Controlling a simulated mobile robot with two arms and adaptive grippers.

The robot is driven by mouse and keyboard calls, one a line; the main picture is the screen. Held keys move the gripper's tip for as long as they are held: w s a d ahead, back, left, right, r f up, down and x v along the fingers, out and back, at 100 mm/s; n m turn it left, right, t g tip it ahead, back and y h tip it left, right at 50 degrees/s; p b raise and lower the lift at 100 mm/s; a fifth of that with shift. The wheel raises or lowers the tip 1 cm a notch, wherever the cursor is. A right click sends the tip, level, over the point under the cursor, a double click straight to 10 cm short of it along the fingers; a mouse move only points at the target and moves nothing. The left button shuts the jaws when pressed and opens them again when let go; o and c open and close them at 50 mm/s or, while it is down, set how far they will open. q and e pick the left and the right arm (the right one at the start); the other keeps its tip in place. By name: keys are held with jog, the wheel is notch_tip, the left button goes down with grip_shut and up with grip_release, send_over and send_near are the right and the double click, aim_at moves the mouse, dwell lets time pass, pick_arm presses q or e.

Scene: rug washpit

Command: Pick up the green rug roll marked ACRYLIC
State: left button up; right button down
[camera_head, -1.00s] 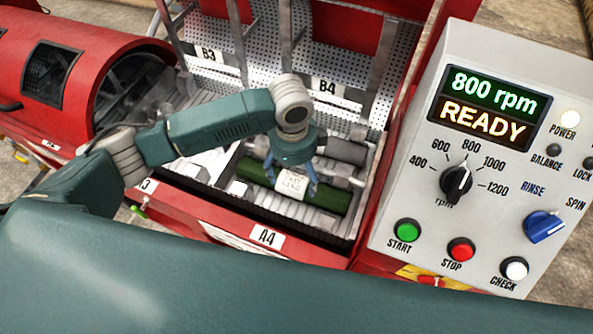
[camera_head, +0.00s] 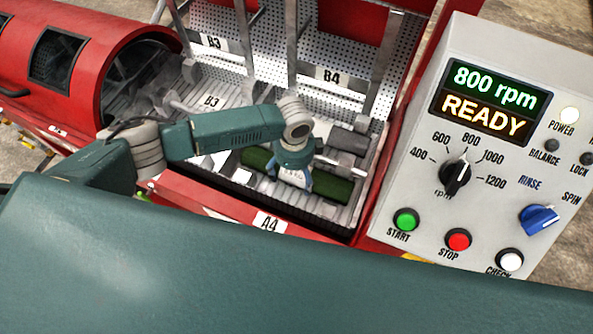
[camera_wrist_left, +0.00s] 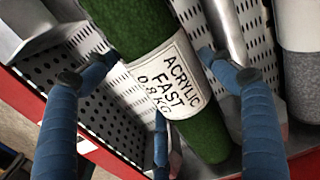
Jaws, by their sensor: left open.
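The green rug roll (camera_head: 331,187) lies in the slotted metal bay behind the A4 label. Its white label, reading ACRYLIC FAST 0.8 KG, faces up in the left wrist view (camera_wrist_left: 166,80). My left gripper (camera_head: 291,178) is over the middle of the roll and partly hides the label in the head view. In the left wrist view its blue fingers (camera_wrist_left: 155,66) are spread, with the roll between them. A gap shows between the roll and the left finger; whether the right finger touches is unclear. My right gripper is not in view.
A grey roll (camera_head: 348,141) lies behind the green one. Metal uprights (camera_head: 292,50) and perforated walls stand behind the bay. A red drum (camera_head: 75,70) is at left. A control panel (camera_head: 480,150) showing 800 rpm and READY borders the right.

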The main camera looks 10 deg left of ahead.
pick_arm(q)
jog(key=shift+f, duration=0.15)
jog(key=shift+c, duration=0.3)
jog(key=c, duration=1.3)
jog(key=shift+c, duration=0.6)
jog(key=shift+r, duration=0.2)
